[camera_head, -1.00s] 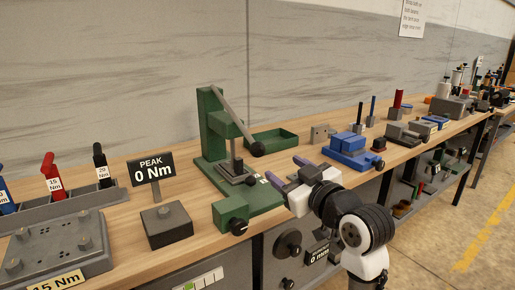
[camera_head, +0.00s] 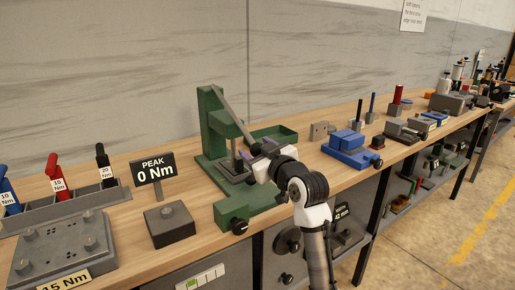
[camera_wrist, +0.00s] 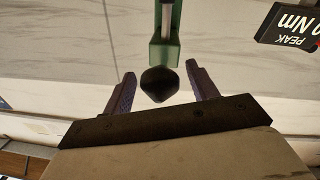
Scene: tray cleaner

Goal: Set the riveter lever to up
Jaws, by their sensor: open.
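The green riveter (camera_head: 213,130) stands on the wooden bench. Its grey lever (camera_head: 236,119) slopes down from the top of the column toward the front right. The lever's black knob (camera_wrist: 160,83) shows between my two purple fingers in the wrist view. My gripper (camera_head: 255,152) is open at the lower end of the lever, and it partly hides the knob in the head view. In the wrist view the gripper (camera_wrist: 160,70) has a gap on both sides of the knob.
A dark block with a "PEAK 0 Nm" sign (camera_head: 153,169) stands left of the riveter. A green tray (camera_head: 286,139) lies just behind my gripper. A blue vise (camera_head: 350,150) stands to the right. Torque tools in a grey rack (camera_head: 75,204) are at far left.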

